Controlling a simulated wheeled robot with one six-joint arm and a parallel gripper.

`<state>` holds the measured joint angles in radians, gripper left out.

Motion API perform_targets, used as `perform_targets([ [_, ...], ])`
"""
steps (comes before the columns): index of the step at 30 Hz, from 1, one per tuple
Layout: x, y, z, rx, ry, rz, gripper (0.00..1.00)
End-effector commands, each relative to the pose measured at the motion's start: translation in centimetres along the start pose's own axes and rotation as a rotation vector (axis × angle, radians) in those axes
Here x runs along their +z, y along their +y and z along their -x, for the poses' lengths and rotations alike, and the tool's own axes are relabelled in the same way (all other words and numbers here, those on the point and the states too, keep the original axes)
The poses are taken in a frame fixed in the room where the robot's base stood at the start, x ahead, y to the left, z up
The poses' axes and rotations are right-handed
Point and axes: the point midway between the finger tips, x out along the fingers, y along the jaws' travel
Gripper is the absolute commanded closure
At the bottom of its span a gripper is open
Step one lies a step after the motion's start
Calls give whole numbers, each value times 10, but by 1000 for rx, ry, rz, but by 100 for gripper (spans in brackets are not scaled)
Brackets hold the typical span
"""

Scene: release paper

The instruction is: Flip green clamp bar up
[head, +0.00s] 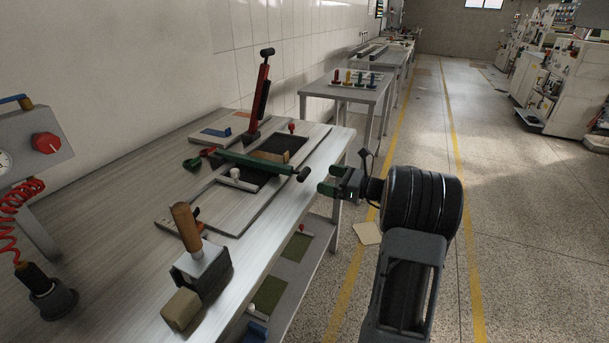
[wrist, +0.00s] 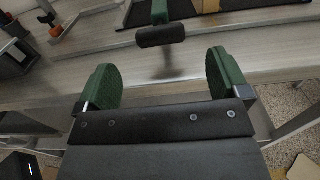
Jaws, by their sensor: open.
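The green clamp bar (head: 252,163) lies low across the board on the table in the head view, its dark knob (head: 303,174) at the right end near the table edge. The knob (wrist: 160,36) also shows in the wrist view, with a short piece of the green bar (wrist: 160,11) beyond it. My gripper (head: 327,180) is just right of the knob, beyond the table's edge in the picture. In the wrist view my gripper (wrist: 163,80) is open, its two green fingers apart with nothing between them. The knob lies ahead of the fingertips, not touching them.
A red clamp lever (head: 261,92) stands upright at the back of the board. A wooden-handled tool (head: 190,230) and a tan block (head: 181,308) are at the table's front. A gauge box (head: 35,140) with a red hose is at the left.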

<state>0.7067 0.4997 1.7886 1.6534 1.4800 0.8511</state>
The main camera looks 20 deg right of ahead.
Motion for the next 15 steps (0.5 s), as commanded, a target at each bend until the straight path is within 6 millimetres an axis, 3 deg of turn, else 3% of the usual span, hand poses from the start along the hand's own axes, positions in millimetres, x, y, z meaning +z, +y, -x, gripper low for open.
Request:
perform_targets([
  [6, -1, 1, -43, 4, 1, 2, 6],
  [15, -1, 1, -78, 3, 2, 1, 6],
])
